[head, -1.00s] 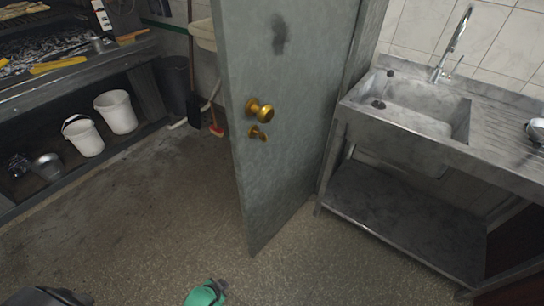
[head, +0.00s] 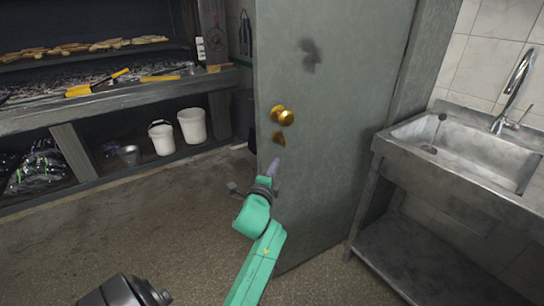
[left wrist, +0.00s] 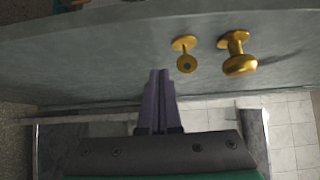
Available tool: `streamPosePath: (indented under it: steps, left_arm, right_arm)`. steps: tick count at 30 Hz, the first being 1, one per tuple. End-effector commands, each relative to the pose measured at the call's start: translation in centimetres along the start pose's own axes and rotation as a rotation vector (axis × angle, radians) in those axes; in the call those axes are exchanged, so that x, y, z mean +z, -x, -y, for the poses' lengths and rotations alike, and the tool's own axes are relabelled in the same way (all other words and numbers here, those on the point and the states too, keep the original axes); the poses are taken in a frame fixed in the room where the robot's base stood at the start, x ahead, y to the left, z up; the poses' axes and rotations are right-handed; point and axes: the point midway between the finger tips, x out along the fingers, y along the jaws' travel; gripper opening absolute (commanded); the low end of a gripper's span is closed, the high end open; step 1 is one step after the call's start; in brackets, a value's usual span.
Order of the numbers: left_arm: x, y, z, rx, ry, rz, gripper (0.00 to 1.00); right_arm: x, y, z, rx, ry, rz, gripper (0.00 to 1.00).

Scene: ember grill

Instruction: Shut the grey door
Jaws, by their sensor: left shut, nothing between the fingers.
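The grey door (head: 335,130) stands open in the middle of the head view, with a dark smudge high on its face. It has a brass knob (head: 283,116) and a brass keyhole plate (head: 280,138) below it. Both also show in the left wrist view, the knob (left wrist: 238,62) to the right of the keyhole plate (left wrist: 185,55). My left gripper (head: 270,172) is shut and empty, close to the door face just below the keyhole plate. In the left wrist view its fingertips (left wrist: 159,74) point at the door; I cannot tell whether they touch it. My right gripper is not in view.
A steel sink unit (head: 415,172) stands right of the door. A grill counter (head: 110,100) with white buckets (head: 192,125) on its lower shelf stands at the left. The floor (head: 170,225) between counter and door is clear.

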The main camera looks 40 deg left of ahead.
Motion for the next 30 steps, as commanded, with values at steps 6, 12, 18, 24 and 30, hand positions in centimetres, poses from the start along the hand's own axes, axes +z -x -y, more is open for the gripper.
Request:
streamPosePath:
  steps: [6, 12, 18, 24, 30]
  left_arm:
    - [1.5, -3.9, 0.3, 0.0, -0.002, 0.002, 0.0]
    - [2.8, -5.1, 0.0, 0.001, 0.0, 0.0, 0.0]
    - [2.8, -5.2, -0.1, 0.001, 0.002, -0.001, 0.0]
    - [2.9, -5.2, -0.1, 0.001, 0.001, -0.001, 0.0]
    - [3.5, -5.6, -0.1, 0.0, 0.0, -0.001, 0.0]
  right_arm:
    - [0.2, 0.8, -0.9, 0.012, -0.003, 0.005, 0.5]
    - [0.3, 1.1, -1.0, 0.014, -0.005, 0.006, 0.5]
    - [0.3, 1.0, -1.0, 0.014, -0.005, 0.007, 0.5]
    - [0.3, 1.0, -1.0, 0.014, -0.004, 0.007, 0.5]
    - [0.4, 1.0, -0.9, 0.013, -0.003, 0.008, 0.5]
